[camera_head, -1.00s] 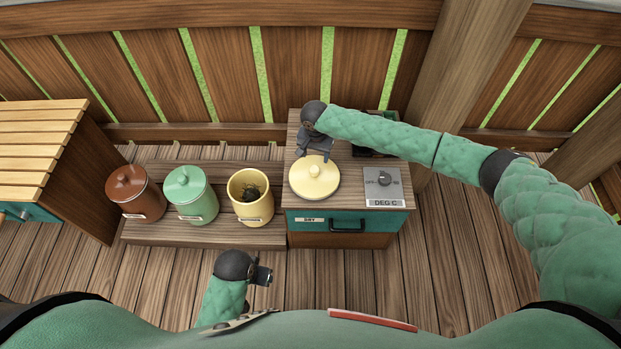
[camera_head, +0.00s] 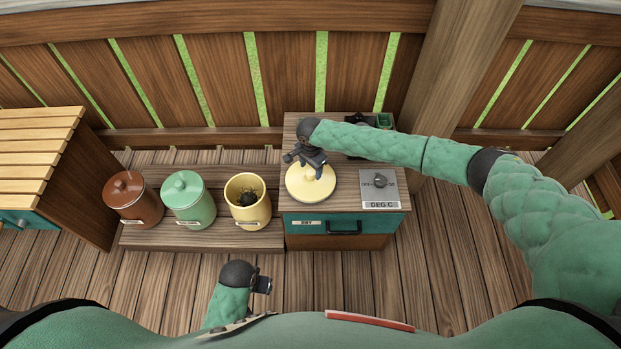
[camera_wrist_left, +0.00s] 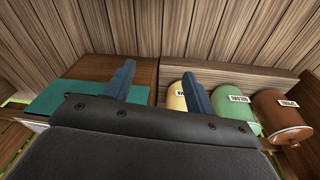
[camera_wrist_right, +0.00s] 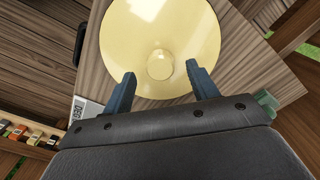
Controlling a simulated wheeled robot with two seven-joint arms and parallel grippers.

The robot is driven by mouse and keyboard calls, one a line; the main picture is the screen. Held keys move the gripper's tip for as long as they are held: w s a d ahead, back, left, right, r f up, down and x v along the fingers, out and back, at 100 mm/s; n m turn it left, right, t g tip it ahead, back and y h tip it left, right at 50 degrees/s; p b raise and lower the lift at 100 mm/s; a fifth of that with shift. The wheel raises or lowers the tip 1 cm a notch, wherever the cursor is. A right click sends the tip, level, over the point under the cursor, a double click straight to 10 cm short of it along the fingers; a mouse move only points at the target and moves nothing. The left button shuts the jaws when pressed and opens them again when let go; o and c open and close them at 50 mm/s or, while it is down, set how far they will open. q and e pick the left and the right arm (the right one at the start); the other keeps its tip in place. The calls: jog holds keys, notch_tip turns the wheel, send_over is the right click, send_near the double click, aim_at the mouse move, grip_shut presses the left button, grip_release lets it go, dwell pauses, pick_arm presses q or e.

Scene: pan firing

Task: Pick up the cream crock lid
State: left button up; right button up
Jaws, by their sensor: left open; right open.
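The cream crock lid (camera_head: 311,187) lies flat on top of the wooden cabinet, a round disc with a knob in its middle. My right gripper (camera_head: 306,163) is open over the lid's back part. In the right wrist view the lid (camera_wrist_right: 160,28) fills the top, and its knob (camera_wrist_right: 160,64) shows just beyond and between the open fingertips (camera_wrist_right: 159,80), not gripped. The open cream crock (camera_head: 249,203) stands left of the cabinet with something dark inside. My left gripper (camera_head: 262,281) is open and empty, low in front of the crocks; its fingers (camera_wrist_left: 158,80) show in the left wrist view.
A green lidded crock (camera_head: 188,202) and a brown lidded crock (camera_head: 133,202) stand left of the cream one on a low wooden shelf (camera_head: 180,239). A dial panel (camera_head: 380,188) sits right of the lid. A slatted bench (camera_head: 35,150) is at far left.

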aim_at(311, 172)
jog(key=shift+f+p, duration=0.3)
jog(key=shift+f, duration=1.35)
pick_arm(q)
notch_tip(311, 172, down, 4)
jog(key=shift+s+a+r, duration=0.1)
jog(key=shift+s+r, duration=0.05)
pick_arm(e)
jog(key=shift+c, duration=0.2)
jog(key=c, duration=1.2)
jog(key=shift+r, duration=0.2)
